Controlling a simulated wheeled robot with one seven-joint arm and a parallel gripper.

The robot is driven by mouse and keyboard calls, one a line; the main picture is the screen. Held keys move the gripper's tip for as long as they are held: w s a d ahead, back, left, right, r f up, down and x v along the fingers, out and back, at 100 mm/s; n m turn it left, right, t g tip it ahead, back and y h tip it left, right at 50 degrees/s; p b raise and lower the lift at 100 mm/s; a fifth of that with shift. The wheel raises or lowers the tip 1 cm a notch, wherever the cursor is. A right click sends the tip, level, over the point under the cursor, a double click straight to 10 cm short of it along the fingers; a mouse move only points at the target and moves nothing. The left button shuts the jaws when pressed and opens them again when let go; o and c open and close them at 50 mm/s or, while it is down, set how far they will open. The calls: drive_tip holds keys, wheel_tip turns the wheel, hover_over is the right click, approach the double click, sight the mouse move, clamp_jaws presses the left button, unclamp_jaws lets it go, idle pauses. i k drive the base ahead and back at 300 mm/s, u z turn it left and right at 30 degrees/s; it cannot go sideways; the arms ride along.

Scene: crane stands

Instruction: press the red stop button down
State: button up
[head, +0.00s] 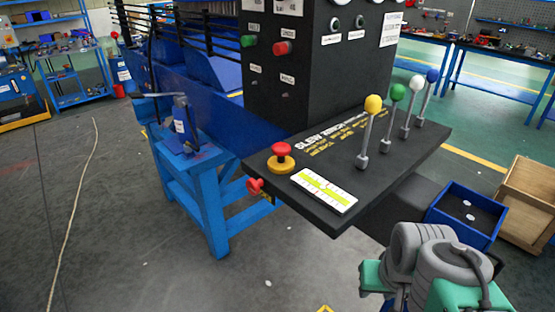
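The red stop button (281,149) is a mushroom head on a round yellow base. It stands upright near the left end of the black sloping console (330,215). Nothing touches it, and its top is clear. Parts of my arm, grey and green, show at the lower right, apart from the console and well to the right of the button. I cannot make out my gripper's fingers in this view.
Levers with yellow (373,104), green, white and blue knobs stand right of the button. A white and yellow-green gauge (324,190) lies just beside it. A red knob (254,185) juts from the console's front edge. A blue bin (465,215) is at right. Floor at front left is clear.

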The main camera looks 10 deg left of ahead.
sight(281, 150)
drive_tip(key=u, duration=2.65)
drive_tip(key=k, duration=0.35)
drive_tip(key=z, duration=0.45)
